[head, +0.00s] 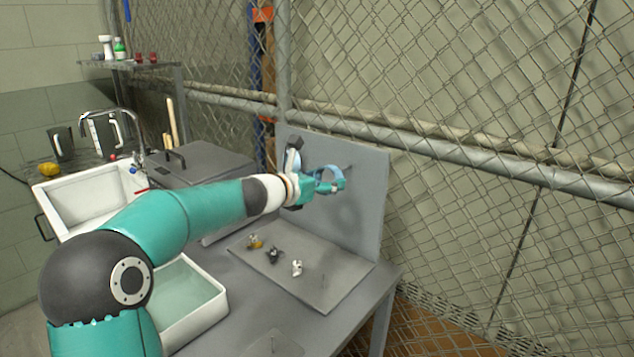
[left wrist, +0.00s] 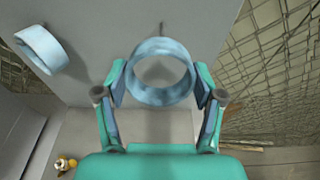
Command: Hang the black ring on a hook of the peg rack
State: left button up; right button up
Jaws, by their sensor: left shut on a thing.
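My left gripper (head: 329,187) is shut on a pale blue ring (head: 329,174), in front of the grey upright panel of the peg rack (head: 362,205). In the left wrist view the held ring (left wrist: 161,73) sits between the fingertips (left wrist: 162,88), its opening facing the panel. A thin peg (left wrist: 161,28) shows just above the ring's top edge; I cannot tell whether it passes through the ring. A second pale blue ring (left wrist: 42,49) is at the panel's left. No ring looks black. My right gripper is out of view.
Several small fittings (head: 274,255) lie on a grey board (head: 333,285) below the panel. A white tray (head: 215,300) and a sink (head: 58,194) are to the left. A chain-link fence (head: 480,120) stands behind and to the right.

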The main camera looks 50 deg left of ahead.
pick_arm(q)
jog(key=shift+x, duration=2.7)
jog(key=shift+f, duration=0.15)
jog(key=o, duration=1.1)
jog(key=shift+c, duration=0.2)
